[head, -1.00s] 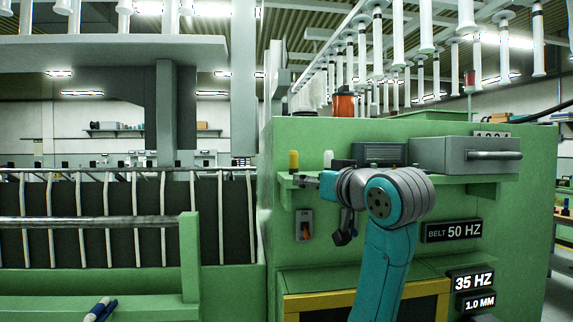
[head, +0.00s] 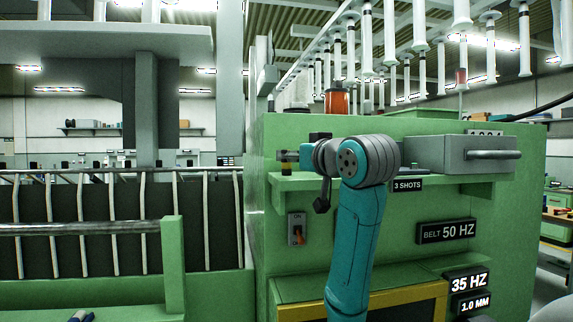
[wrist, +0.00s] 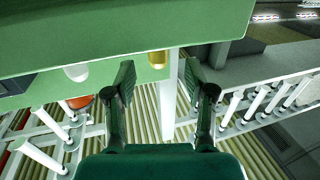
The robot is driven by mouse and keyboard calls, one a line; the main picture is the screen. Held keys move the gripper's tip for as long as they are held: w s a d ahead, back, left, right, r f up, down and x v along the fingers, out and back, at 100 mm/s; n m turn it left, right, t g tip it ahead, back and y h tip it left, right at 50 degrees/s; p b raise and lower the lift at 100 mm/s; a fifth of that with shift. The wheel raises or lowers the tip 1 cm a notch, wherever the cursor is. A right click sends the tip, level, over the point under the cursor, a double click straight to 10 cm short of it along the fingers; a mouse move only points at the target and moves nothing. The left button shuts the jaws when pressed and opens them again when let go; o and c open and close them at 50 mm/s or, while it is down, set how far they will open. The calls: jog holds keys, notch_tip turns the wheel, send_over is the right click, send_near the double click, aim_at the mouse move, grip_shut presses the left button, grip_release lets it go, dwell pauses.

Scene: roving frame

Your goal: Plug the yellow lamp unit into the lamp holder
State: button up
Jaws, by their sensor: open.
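The yellow lamp unit (wrist: 157,59) stands at the green shelf's edge in the wrist view, ahead of my gripper (wrist: 158,78). My gripper is open, its two dark fingers apart on either side of the lamp unit's line, with no contact visible. I cannot clearly make out the lamp holder.
An orange beacon (head: 337,101) stands on top of the green cabinet (head: 350,240). A grey box with a handle (head: 462,154) sits right of my wrist. A switch (head: 297,229) is below the shelf (head: 295,183). White spindles hang overhead.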

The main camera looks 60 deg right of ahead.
jog(key=x, duration=0.5)
jog(key=shift+s, duration=0.1)
grip_shut()
